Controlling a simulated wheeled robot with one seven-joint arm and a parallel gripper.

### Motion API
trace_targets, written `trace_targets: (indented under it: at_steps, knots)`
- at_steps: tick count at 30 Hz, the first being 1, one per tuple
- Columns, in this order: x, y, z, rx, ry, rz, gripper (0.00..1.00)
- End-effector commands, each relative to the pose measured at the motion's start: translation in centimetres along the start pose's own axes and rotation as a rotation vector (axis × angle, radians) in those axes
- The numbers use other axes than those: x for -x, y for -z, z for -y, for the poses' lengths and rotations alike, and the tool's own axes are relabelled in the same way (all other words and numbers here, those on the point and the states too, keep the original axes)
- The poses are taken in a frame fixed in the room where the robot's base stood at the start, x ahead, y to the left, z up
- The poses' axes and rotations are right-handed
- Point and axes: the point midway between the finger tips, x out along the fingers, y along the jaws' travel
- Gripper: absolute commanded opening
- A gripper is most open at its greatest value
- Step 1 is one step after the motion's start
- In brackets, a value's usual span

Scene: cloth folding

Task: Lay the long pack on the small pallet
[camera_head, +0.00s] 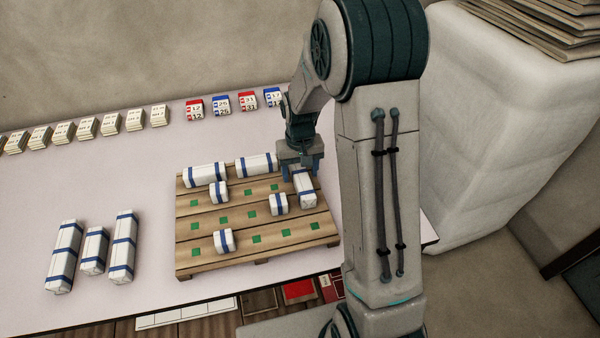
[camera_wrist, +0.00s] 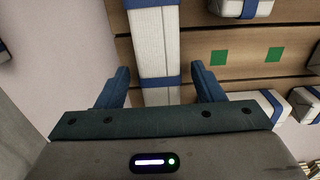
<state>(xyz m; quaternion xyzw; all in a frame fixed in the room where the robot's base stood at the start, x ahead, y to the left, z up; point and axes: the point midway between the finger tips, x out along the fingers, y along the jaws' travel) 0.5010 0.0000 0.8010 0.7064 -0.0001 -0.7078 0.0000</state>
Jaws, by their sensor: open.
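The small wooden pallet (camera_head: 190,232) with green squares lies on the table, and its planks show in the wrist view (camera_wrist: 290,82). A long white pack with blue bands (camera_head: 306,191) lies on its right back part, running front to back. My gripper (camera_head: 300,172) is above this pack's far end. In the wrist view my open fingers (camera_wrist: 162,82) stand on either side of the pack (camera_wrist: 152,45), with gaps visible. Two more long packs (camera_head: 205,175) (camera_head: 257,164) lie along the pallet's back edge. Whether the fingers touch the pallet cannot be told.
Three short packs (camera_head: 218,191) (camera_head: 278,204) (camera_head: 224,240) sit on the pallet. Two long packs (camera_head: 65,255) (camera_head: 122,247) and a shorter one (camera_head: 94,251) lie on the table (camera_head: 110,170) at left. Cards (camera_head: 160,115) and calendar blocks (camera_head: 221,105) line the back. A white wrapped stack (camera_head: 490,130) stands right.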

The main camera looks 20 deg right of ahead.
Motion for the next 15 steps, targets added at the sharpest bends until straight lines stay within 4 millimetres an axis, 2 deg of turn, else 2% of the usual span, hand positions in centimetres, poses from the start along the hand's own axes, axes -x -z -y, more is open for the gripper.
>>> trace_targets:
  at_steps: [9,15]
  knots:
    - [7.1,0.1,0.0,0.000,0.000,-0.007,0.61]
    - [10.0,0.1,0.0,0.000,0.000,-0.004,0.61]
